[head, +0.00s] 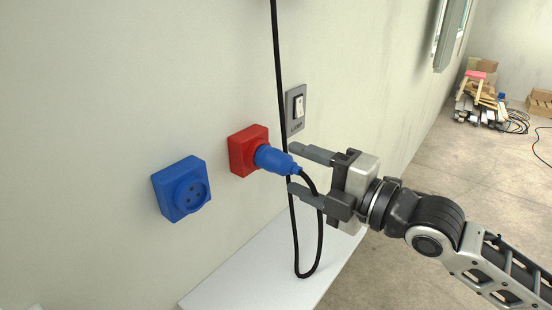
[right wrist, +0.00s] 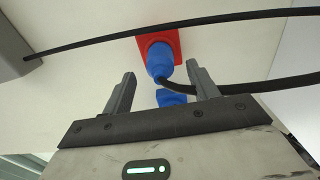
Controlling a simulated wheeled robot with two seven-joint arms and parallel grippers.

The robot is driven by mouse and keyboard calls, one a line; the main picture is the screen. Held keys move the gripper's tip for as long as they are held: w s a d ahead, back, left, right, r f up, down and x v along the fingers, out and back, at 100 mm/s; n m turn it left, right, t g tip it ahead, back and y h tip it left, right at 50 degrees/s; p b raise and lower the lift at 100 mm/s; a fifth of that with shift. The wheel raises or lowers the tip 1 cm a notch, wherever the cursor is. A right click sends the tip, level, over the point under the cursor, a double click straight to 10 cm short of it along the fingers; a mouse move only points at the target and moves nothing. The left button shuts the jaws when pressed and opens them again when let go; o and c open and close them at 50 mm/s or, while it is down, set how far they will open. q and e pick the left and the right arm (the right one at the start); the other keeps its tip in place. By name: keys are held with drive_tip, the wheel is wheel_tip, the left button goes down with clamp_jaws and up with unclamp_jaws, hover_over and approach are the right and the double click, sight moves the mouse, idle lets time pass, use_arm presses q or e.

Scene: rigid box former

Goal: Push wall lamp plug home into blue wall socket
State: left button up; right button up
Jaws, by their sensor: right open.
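The blue wall socket (head: 183,189) is on the wall at the left, its round face with pin holes showing and empty. The blue plug (head: 273,160) sits in the red wall socket (head: 245,150) to the right of it. A black cord runs from the plug's rear. My right gripper (head: 292,168) is open, its fingers on either side of the plug's rear end, not closed on it. In the right wrist view the plug (right wrist: 159,60) lies ahead between the fingertips, with the red socket (right wrist: 170,40) behind it and the blue socket (right wrist: 171,98) partly hidden. My left gripper is not in view.
The black cord (head: 279,80) hangs down the wall and loops below the plug near my right gripper. A grey wall switch (head: 296,108) is just above the gripper. A white ledge (head: 240,275) runs below.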

sight(279, 163)
drive_tip(key=x, duration=0.3)
drive_tip(key=shift+w+a, duration=0.2)
drive_tip(key=shift+a, duration=0.1)
drive_tip(key=shift+x, duration=0.8)
idle(0.4)
clamp_jaws()
drive_tip(key=shift+s+d, duration=0.1)
drive_tip(key=shift+d, duration=0.05)
